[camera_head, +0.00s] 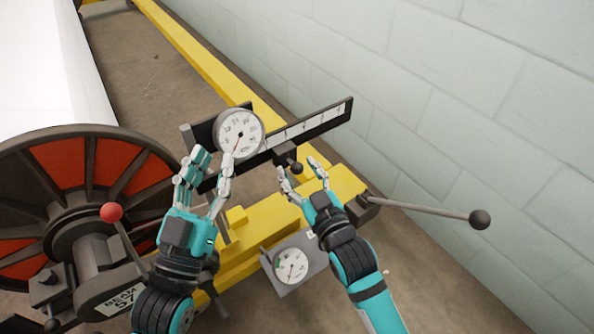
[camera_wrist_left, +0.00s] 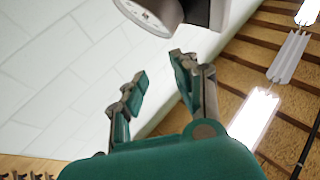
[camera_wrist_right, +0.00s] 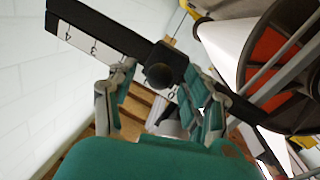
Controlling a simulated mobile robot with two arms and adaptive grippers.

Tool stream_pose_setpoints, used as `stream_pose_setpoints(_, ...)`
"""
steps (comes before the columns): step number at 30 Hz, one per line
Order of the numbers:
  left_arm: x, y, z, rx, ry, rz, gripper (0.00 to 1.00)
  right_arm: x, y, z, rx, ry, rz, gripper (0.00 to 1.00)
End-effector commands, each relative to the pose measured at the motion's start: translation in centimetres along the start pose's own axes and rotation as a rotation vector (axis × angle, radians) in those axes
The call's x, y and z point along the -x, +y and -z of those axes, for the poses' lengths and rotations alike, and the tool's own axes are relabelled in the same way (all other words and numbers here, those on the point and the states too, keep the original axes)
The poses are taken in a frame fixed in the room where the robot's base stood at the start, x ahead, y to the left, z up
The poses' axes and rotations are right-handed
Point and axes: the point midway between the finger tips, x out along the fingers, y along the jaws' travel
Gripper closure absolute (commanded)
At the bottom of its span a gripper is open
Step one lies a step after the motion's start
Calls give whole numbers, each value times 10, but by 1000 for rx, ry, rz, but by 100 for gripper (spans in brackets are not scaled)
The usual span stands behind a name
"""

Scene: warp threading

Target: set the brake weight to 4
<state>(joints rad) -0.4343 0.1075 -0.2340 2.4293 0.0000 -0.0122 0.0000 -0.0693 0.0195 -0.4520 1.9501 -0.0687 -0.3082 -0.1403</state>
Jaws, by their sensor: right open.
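The brake weight is a dark slider with a round black knob (camera_head: 297,168), on a scale beam (camera_head: 325,120) with a white numbered strip. In the right wrist view the knob (camera_wrist_right: 160,75) appears between my right gripper's fingertips (camera_wrist_right: 160,76), which stand apart. The strip (camera_wrist_right: 82,45) shows 4 and 3 at upper left and a 0 just below the weight. The weight hides part of the scale, so I cannot tell its exact setting. My right gripper (camera_head: 303,172) is open just below the knob. My left gripper (camera_head: 213,172) is open and empty below the round dial (camera_head: 239,133).
A large reel with red panels (camera_head: 60,165) stands at left, with a red-knobbed lever (camera_head: 111,212) beside it. A ball-ended lever (camera_head: 479,219) sticks out right from the yellow frame (camera_head: 338,184). A second gauge (camera_head: 291,266) sits low. A block wall (camera_head: 460,100) closes the right side.

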Motion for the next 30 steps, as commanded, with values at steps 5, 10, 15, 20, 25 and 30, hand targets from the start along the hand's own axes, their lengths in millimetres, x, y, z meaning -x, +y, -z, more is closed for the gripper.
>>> stream_pose_setpoints(5, 0, 2, 14, 4, 87, -4, 71, -14, 0, 0, 0, -1, 0, 49)
stream_pose_setpoints(10, 1, 2, 18, 4, 105, -5, 71, -16, 0, 0, 0, -1, 1, 49)
stream_pose_setpoints(15, 1, 2, 18, 4, 104, -5, 71, -16, 0, 0, 0, -1, 0, 52)
stream_pose_setpoints(20, 1, 2, 18, 4, 103, -5, 71, -16, 0, 0, 0, -1, 0, 73)
stream_pose_setpoints(25, 0, 2, 18, 4, 103, -5, 71, -16, 0, 0, 0, -1, 0, 95)
stream_pose_setpoints(30, 0, 2, 18, 4, 103, -5, 71, -16, 0, 0, -1, -1, 0, 100)
